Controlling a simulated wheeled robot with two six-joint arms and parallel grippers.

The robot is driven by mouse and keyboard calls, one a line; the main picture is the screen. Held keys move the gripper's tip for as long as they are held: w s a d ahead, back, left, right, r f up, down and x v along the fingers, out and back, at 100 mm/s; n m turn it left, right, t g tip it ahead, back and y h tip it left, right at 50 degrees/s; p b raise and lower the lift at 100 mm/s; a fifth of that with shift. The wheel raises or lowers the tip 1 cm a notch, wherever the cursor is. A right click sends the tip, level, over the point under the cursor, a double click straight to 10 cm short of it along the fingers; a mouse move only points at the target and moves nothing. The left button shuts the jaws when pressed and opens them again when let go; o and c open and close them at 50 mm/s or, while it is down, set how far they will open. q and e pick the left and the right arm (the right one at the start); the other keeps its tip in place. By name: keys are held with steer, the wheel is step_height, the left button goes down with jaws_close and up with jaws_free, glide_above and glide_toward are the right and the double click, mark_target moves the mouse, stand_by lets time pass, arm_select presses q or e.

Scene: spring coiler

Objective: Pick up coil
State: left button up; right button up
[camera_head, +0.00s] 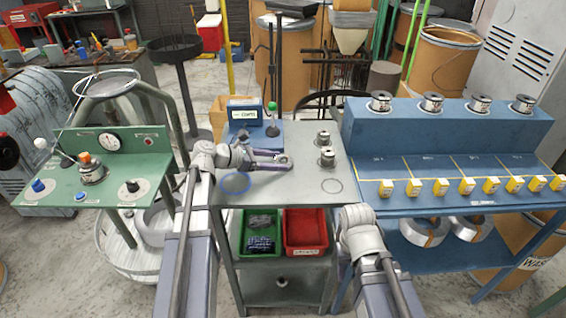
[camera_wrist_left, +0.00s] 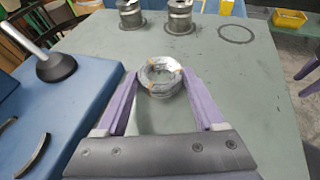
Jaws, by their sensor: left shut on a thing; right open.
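A small silver wire coil (camera_wrist_left: 161,77) with tan ties sits between the fingertips of my left gripper (camera_wrist_left: 158,82), seen in the left wrist view. The purple fingers are shut on it from both sides. In the head view, my left gripper (camera_head: 284,161) reaches right over the grey table (camera_head: 290,190), and the coil is a small ring at its tips. I cannot tell whether the coil touches the tabletop. My right arm shows at the lower right of the head view, but its gripper does not show.
Two metal spools (camera_head: 323,138) (camera_head: 327,158) stand just right of the coil. A blue ring (camera_head: 235,183) and a dark ring (camera_head: 332,185) lie on the table. A blue device (camera_head: 256,132) is at the back. Green (camera_head: 261,231) and red (camera_head: 306,230) bins sit below.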

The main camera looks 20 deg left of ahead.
mark_target(275, 162)
arm_select(q)
steer(key=shift+r, duration=0.1)
arm_select(e)
steer(key=shift+r, duration=0.1)
arm_select(q)
step_height(275, 162, up, 10)
steer(key=p, duration=1)
arm_select(e)
step_height(275, 162, up, 10)
